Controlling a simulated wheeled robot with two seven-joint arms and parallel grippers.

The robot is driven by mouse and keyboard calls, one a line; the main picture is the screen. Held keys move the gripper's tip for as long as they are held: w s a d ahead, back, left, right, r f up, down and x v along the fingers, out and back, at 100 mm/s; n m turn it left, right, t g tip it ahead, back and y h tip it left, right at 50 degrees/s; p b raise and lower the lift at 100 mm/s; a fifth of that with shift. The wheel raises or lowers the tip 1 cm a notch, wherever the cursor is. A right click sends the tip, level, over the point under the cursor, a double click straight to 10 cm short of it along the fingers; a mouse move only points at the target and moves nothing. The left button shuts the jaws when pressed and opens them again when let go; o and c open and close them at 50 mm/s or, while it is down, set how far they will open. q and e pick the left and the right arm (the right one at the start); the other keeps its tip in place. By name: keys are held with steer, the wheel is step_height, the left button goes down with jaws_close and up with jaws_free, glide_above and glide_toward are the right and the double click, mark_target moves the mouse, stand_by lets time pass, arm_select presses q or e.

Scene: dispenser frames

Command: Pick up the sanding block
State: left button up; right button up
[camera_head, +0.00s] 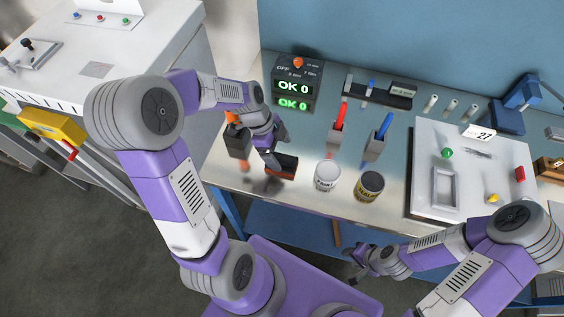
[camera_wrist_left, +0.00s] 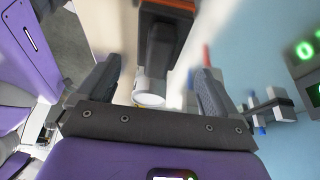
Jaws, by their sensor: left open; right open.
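The sanding block (camera_head: 285,167), orange-brown with a dark top, lies on the metal bench near its left end. My left gripper (camera_head: 272,150) is above and beside it, pointing down. In the left wrist view, the sanding block (camera_wrist_left: 163,38) shows ahead, between the lines of the two spread fingers of my left gripper (camera_wrist_left: 155,72). The fingers are open and nothing is held; whether they touch the block cannot be told. My right gripper (camera_head: 364,264) is low in front of the bench, open and away from the block.
A white can (camera_head: 327,178) and a dark can with a yellow label (camera_head: 370,186) stand right of the block. A dark holder (camera_head: 238,141) stands left of it. Behind are a display box (camera_head: 293,88) reading "OK 0" and red and blue tools in holders. A white panel (camera_head: 470,165) lies right.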

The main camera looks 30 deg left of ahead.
mark_target(281, 157)
arm_select(q)
steer(key=x, duration=0.5)
steer(key=shift+s+a+f+b, duration=0.1)
steer(key=shift+s+f+b, duration=0.05)
steer(key=shift+b, duration=0.15)
steer(key=shift+c, duration=0.4)
steer(key=c, duration=1.2)
step_height(281, 157, up, 10)
steer(key=shift+r+p, duration=0.1)
steer(key=shift+p, duration=0.8)
